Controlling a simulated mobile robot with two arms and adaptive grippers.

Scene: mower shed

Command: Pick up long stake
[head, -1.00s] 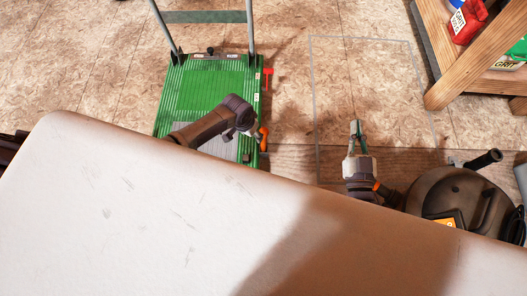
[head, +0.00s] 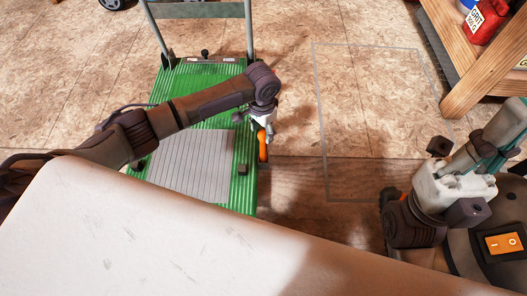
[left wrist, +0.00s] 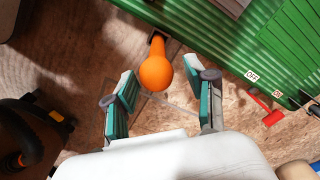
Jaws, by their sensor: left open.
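I cannot make out a long stake for certain in either view. My left gripper (head: 261,123) points down beside the right edge of the green ribbed deck. In the left wrist view the left gripper (left wrist: 167,88) is open, with its two teal-padded fingers apart. An orange round-ended handle (left wrist: 155,70) shows between and beyond the fingertips, rising from a dark mount at the deck's edge. It also shows in the head view (head: 262,147), just below the gripper. My right gripper (head: 492,148) is at the right; I cannot tell whether its fingers hold anything.
The green deck (head: 205,115) has a grey upright frame at its far end. A wooden shelf (head: 462,70) with a red container (head: 487,20) stands at the upper right. A grey outlined rectangle (head: 322,110) lies on the otherwise clear floor between them.

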